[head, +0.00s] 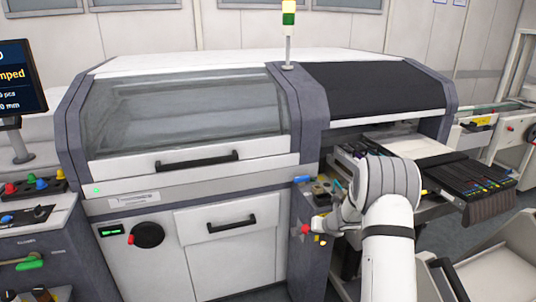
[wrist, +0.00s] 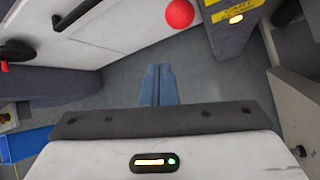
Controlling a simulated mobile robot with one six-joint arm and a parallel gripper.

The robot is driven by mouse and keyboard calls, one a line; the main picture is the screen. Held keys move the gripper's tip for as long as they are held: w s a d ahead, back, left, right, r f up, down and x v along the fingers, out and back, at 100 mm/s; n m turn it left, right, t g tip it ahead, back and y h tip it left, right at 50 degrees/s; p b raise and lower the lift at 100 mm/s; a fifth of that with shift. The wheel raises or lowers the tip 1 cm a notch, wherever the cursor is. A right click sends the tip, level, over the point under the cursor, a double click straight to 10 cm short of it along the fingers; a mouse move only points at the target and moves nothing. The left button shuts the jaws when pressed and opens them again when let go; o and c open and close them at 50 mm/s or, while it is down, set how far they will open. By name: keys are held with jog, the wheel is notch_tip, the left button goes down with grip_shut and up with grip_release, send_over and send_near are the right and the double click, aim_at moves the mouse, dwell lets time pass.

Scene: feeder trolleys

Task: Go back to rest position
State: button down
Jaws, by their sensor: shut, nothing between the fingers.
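My gripper (wrist: 157,82) shows in the wrist view with its two blue-grey fingers side by side and shut, nothing between them. They point over bare grey floor and touch nothing I can see. In the head view my arm reaches up from the lower right, bent in front of the machine's open right bay. The feeder trolley (head: 462,172) with several dark feeders stands in that bay, partly hidden by my arm.
The big white and grey machine (head: 190,165) fills the middle. A red button (wrist: 180,13) shows near the fingers at the top of the wrist view. A control panel (head: 38,212) stands at the left. A pale trolley or cart (head: 500,262) stands at the lower right.

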jog(key=s+a+r+n+g, duration=0.1)
jog(key=s+a+r+n, duration=0.4)
jog(key=s+r+n, duration=0.35)
jog(key=s+a+r+n+g, duration=0.2)
jog(key=s+a+r+n, duration=0.3)
jog(key=s+r+n, duration=0.35)
jog(key=s+d+r+n+h, duration=0.1)
jog(key=s+r+n+h, duration=0.1)
jog(key=s+n, duration=0.8)
jog(key=s+d+r+n+g+h, duration=0.1)
jog(key=s+r+n+h, duration=0.1)
jog(key=s+n, duration=0.8)
jog(key=s+r, duration=0.1)
jog(key=s, duration=0.4)
jog(key=shift+r, duration=0.25)
jog(key=shift+d, duration=0.1)
